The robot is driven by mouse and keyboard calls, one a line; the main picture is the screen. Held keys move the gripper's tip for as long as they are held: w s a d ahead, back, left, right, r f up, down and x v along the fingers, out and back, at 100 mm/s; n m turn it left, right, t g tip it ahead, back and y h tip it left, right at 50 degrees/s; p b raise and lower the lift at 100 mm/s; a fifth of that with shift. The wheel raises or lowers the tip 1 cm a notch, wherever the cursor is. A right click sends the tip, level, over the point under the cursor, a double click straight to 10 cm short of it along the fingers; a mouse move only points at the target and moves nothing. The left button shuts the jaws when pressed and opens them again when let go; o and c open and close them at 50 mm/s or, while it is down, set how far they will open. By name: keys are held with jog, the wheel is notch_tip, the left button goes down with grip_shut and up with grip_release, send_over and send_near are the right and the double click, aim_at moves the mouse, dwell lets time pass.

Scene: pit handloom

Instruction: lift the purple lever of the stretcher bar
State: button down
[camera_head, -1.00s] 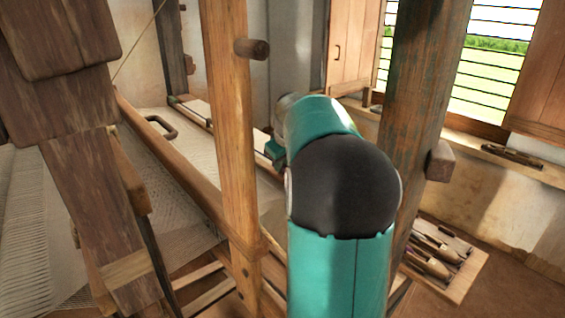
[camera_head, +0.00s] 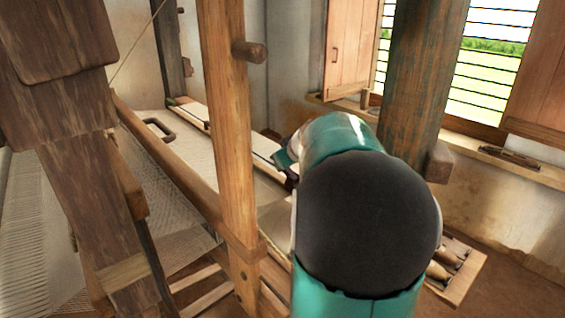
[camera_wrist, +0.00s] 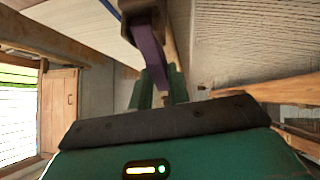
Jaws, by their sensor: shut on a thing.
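The purple lever (camera_wrist: 150,55) shows in the wrist view, running down from a dark brown bracket (camera_wrist: 141,9) at the top edge. My gripper (camera_wrist: 159,88) is shut on the lower end of the lever, with a green finger on each side. In the head view the stretcher bar (camera_head: 235,137) is a long pale strip lying across the woven cloth. My gripper (camera_head: 284,160) is at its near right end there, mostly hidden behind my teal arm. The lever cannot be made out in the head view.
A wooden loom post (camera_head: 228,130) stands left of my arm and a thicker post (camera_head: 415,90) to its right. A tray of shuttles (camera_head: 460,275) is at lower right.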

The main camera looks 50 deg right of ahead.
jog(key=shift+s+a+r+m+t+h, duration=0.15)
jog(key=shift+s+t, duration=0.2)
jog(key=shift+t, duration=0.5)
jog(key=shift+s+d+r+m+t+h, duration=0.1)
jog(key=shift+s+r+t+h, duration=0.2)
jog(key=shift+t, duration=0.5)
jog(key=shift+s+a+r+m+t+h, duration=0.1)
jog(key=shift+s+t, duration=0.3)
jog(key=shift+t, duration=0.45)
jog(key=shift+s, duration=0.1)
jog(key=c, duration=1.3)
grip_release()
jog(key=v, duration=1.3)
jog(key=shift+s, duration=0.4)
